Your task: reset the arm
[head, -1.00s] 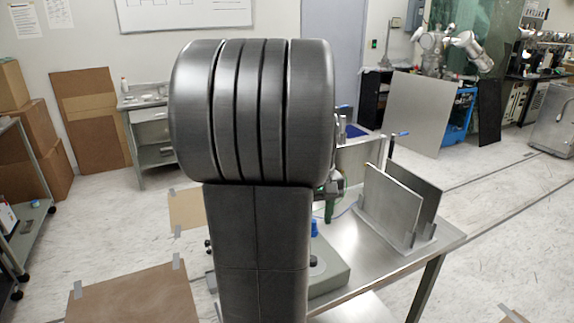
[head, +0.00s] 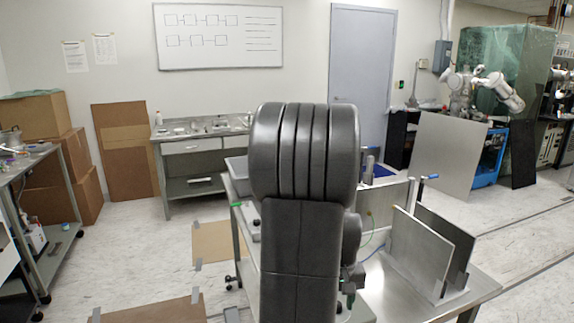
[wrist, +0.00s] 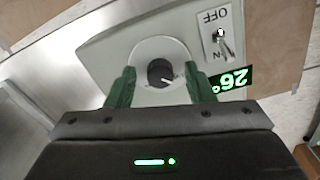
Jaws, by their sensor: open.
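My arm (head: 300,230) rises dark grey in the middle of the head view and hides much of the bench behind it. In the wrist view, my gripper (wrist: 161,88) has its two green fingers spread apart, with nothing held between them. Beyond the fingers is a grey device box (wrist: 110,50) with a white round plate (wrist: 150,48) and a dark round centre (wrist: 160,70). I cannot tell how far the fingertips are from the plate.
A switch (wrist: 222,38) marked ON and OFF and a green display (wrist: 232,82) are close to the right finger. In the head view, upright metal plates (head: 418,248) stand on the steel table (head: 385,290). A shelf cart (head: 40,200) stands left; open floor (head: 140,250) lies between.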

